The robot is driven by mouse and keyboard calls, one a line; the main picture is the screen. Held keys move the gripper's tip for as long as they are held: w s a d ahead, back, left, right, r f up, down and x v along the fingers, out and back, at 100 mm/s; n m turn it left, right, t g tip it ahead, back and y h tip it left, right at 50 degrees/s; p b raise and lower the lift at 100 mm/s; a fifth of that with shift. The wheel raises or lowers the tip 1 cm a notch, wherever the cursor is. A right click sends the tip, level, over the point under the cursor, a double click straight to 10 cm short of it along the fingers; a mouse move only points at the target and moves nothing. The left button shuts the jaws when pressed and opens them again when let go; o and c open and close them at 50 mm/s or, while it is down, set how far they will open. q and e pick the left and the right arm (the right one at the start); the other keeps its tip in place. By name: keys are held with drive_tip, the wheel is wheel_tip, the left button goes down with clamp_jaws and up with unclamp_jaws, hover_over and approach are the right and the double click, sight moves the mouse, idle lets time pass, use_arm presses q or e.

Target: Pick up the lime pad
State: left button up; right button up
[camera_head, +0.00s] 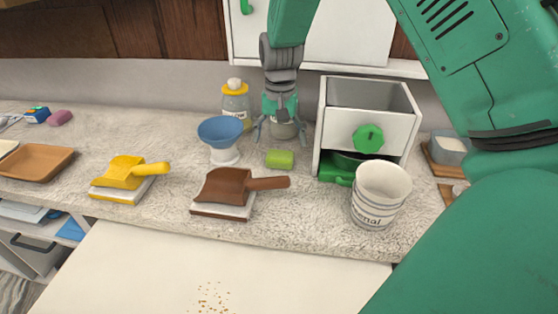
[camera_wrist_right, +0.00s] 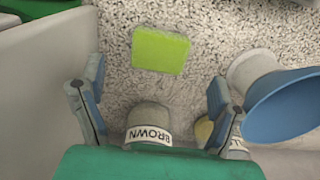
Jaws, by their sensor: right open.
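The lime pad (camera_head: 280,159) lies flat on the speckled counter, between the blue bowl and the white box. In the right wrist view the lime pad (camera_wrist_right: 160,50) is a bright green square beyond the fingertips. My right gripper (camera_head: 278,130) points down behind the pad, with its fingers spread and nothing between them that it grips. In the right wrist view the right gripper (camera_wrist_right: 155,95) is open, and the pad lies apart from both fingers. My left gripper does not show.
A blue bowl on a white base (camera_head: 221,135) stands left of the pad; a white box with a green knob (camera_head: 342,95) stands right. A jar labelled BROWN (camera_wrist_right: 149,120) is close between my fingers. A yellow-capped bottle (camera_head: 235,105) stands behind. A brown scoop (camera_head: 225,186) lies in front.

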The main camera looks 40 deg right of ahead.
sight(280, 154)
drive_tip(key=shift+f, duration=2.8)
drive_tip(key=c, duration=1)
